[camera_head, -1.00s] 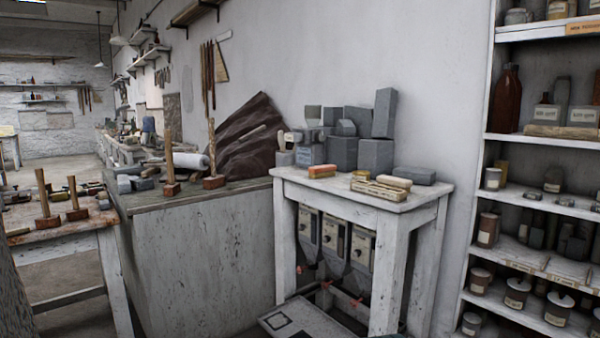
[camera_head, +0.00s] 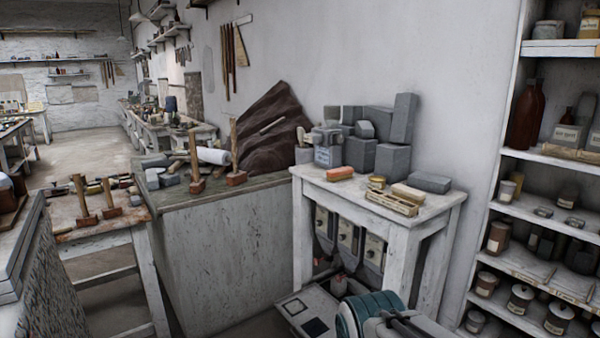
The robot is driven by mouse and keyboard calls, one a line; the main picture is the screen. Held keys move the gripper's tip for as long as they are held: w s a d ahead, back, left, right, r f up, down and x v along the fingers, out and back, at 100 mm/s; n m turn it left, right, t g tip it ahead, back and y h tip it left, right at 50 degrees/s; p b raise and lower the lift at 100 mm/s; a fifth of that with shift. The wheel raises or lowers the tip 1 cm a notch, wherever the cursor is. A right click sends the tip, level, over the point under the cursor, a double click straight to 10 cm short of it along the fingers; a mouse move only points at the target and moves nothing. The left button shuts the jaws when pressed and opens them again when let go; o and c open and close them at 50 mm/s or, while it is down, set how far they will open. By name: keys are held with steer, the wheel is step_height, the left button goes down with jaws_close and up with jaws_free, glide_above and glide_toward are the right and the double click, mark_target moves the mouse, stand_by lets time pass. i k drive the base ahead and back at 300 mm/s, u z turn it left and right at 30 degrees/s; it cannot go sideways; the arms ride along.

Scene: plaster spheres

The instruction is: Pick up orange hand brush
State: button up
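The orange hand brush (camera_head: 340,173) appears as a small orange block with a paler lower edge. It lies on the left front part of the small white table's top (camera_head: 335,187), in front of the grey blocks. Nothing covers it. Part of my arm, teal and grey, shows at the bottom edge, in front of and below the table. My gripper's fingers are not in the picture.
Grey blocks (camera_head: 392,160) stand at the back of the table. A round tin (camera_head: 376,182) and a wooden tray (camera_head: 391,203) with a tan block (camera_head: 408,192) lie right of the brush. A workbench (camera_head: 225,193) adjoins at left; a white shelf (camera_head: 545,152) stands at right.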

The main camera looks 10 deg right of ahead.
mark_target(346, 171)
steer(key=u, duration=0.65)
steer(key=i, duration=2.55)
steer(key=z, duration=2.4)
steer(key=i, duration=0.5)
steer(key=z, duration=0.05)
